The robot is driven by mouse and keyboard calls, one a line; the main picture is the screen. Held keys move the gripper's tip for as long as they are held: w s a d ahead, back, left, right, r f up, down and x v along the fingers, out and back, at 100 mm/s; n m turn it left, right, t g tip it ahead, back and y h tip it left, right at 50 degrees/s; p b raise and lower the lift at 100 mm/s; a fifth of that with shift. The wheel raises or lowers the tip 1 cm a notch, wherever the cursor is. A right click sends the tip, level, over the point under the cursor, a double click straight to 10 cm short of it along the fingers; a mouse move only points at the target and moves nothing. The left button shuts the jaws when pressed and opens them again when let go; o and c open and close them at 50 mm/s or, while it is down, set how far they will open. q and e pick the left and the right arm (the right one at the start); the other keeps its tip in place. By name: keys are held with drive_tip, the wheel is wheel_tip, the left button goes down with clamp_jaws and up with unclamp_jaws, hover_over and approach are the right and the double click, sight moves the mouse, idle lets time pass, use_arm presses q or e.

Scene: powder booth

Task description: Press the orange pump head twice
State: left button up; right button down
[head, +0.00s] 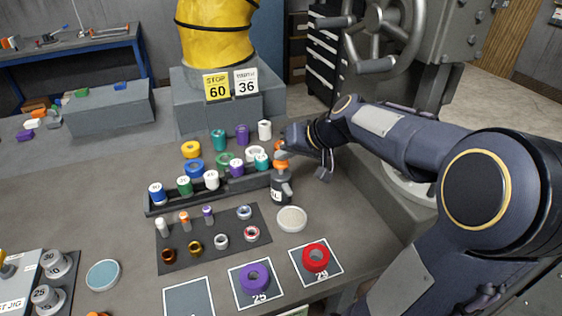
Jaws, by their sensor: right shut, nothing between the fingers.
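The orange pump head (281,161) tops a dark bottle (281,187) with a white label. The bottle stands upright at the right end of the dark rack, near the middle of the head view. My right arm reaches in from the right. My right gripper (284,150) is shut and empty, right at the top of the pump head and partly covering it. I cannot tell whether it touches the pump head or how far the head is pressed down. My left gripper is out of view.
A dark rack (152,212) with several coloured spools lies left of the bottle. A dark mat (200,238) with small parts and a round pale dish (292,219) are in front. A yellow-wrapped column stands behind.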

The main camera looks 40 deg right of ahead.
sight(285, 164)
drive_tip(key=shift+f+b, duration=0.65)
drive_tip(key=shift+f, duration=0.15)
idle(0.4)
drive_tip(key=shift+r, duration=0.1)
drive_tip(key=shift+r+p, duration=1.1)
drive_tip(key=shift+r, duration=0.3)
drive_tip(key=shift+r, duration=0.1)
wheel_tip(285, 164, up, 5)
drive_tip(key=p, duration=0.4)
drive_tip(key=shift+a, duration=0.1)
